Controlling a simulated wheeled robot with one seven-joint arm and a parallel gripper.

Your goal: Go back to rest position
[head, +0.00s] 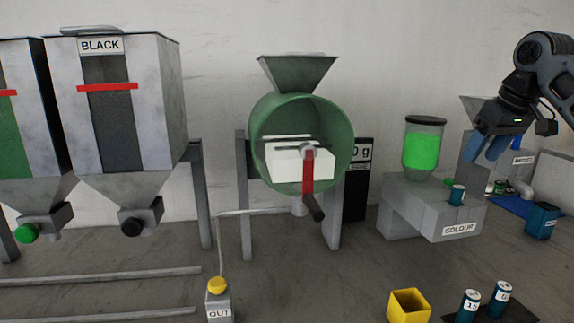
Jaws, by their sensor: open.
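My gripper (487,146) is at the upper right in the head view, raised in the air to the right of the green-filled jar (425,150). Its blue fingers point down and to the left. It is open and I see nothing between the fingers.
A green drum mixer (265,125) stands in the middle. The BLACK hopper (165,110) is at left. A blue container (541,221) stands at right.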

